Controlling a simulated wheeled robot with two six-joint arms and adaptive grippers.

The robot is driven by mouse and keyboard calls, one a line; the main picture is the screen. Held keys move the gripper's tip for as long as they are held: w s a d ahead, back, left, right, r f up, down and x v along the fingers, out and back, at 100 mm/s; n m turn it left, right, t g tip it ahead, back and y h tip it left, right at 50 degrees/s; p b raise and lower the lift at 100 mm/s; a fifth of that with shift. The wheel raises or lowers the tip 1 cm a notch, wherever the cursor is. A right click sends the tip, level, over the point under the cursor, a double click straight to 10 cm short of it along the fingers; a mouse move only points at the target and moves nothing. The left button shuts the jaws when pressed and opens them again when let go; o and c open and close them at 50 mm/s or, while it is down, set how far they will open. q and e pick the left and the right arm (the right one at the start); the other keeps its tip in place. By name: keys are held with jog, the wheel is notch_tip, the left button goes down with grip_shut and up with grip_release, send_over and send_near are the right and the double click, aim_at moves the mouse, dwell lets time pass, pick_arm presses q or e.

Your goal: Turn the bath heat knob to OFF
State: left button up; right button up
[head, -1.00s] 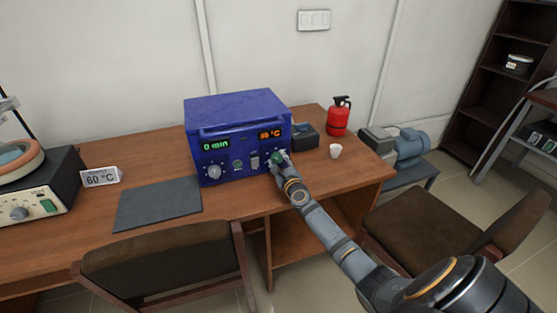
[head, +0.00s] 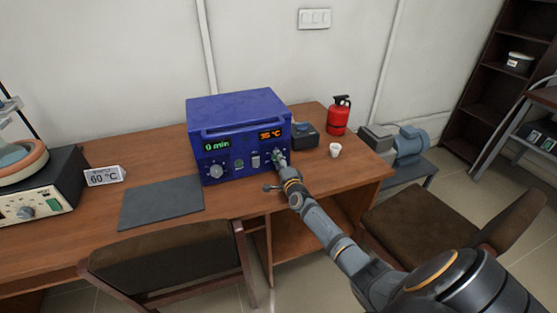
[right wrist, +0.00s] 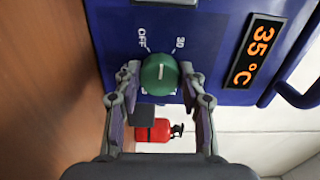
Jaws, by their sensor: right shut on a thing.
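The blue box (head: 238,108) stands on the wooden desk, with a green display reading 0 min and an orange display (head: 271,135) reading 35 °C. A round green knob (right wrist: 159,74) sits on its front. In the right wrist view its white line points up, between the printed OFF (right wrist: 143,39) on the left and 30 on the right. My right gripper (head: 281,161) is shut on this knob, one finger on each side. In the head view the gripper mostly hides the knob. My left gripper is in neither current view.
A grey-white knob (head: 215,171) and switches share the box's front. Left are a dark mat (head: 160,203), a 60 °C sign (head: 104,176) and a device with its own dial (head: 25,212). Right are a white cup (head: 335,150) and red extinguisher (head: 339,116). Chairs stand in front.

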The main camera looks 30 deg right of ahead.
jog(key=n+p, duration=0.1)
jog(key=n, duration=0.5)
jog(key=shift+f+p, duration=0.15)
jog(key=shift+p, duration=0.2)
jog(key=shift+n, duration=0.3)
jog(key=o, duration=1.1)
jog(key=shift+o, duration=0.2)
jog(key=shift+s, duration=0.1)
jog(key=v, duration=1.2)
